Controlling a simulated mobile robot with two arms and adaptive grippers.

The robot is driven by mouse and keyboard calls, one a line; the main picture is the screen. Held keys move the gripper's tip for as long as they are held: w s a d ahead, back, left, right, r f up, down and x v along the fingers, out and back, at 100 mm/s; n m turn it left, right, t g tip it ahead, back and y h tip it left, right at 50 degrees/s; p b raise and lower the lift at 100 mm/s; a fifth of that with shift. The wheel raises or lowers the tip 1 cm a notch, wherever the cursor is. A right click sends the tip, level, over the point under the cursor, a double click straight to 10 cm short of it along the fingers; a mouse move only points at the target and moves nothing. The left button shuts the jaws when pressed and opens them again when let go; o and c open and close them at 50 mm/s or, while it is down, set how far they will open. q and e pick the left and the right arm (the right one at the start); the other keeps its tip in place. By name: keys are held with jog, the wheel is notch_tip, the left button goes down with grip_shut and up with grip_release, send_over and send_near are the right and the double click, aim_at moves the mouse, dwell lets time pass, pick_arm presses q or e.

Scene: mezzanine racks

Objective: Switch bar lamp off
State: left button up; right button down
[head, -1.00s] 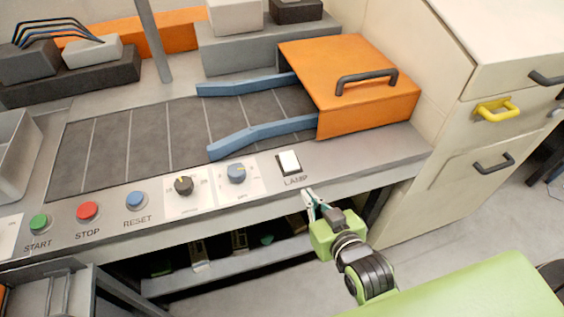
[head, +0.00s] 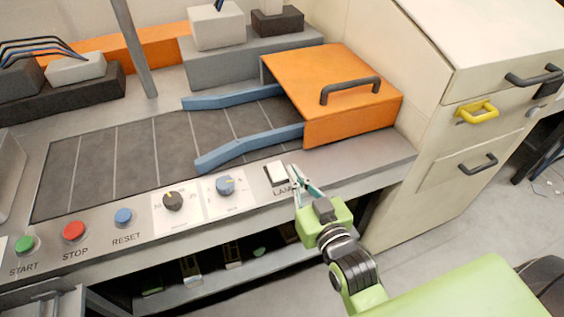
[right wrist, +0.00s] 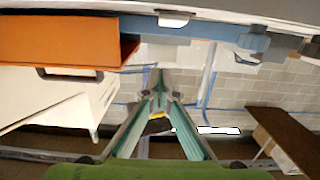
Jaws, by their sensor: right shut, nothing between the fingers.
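The lamp switch (head: 277,173) is a white rocker in a dark frame on the grey front panel, above the label LAMP, part of which my gripper covers. I cannot tell which way the rocker is tipped. My right gripper (head: 294,170) is shut and empty. Its fingertips are just right of the switch in the head view; I cannot tell whether they touch it. In the right wrist view the closed fingers (right wrist: 160,74) point away from the camera below the bench edge in the picture. My left gripper is not in view.
A cream cabinet (head: 430,185) stands right.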

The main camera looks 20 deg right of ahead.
jog(key=p, duration=0.1)
send_over(282, 169)
jog(key=s, duration=0.1)
jog(key=shift+s+f, duration=0.1)
jog(key=shift+f, duration=0.1)
jog(key=shift+w+f, duration=0.25)
jog(key=shift+f, duration=0.4)
jog(key=shift+w+f, duration=0.25)
jog(key=shift+f, duration=0.35)
jog(key=shift+w+f, duration=0.1)
jog(key=shift+f, duration=0.75)
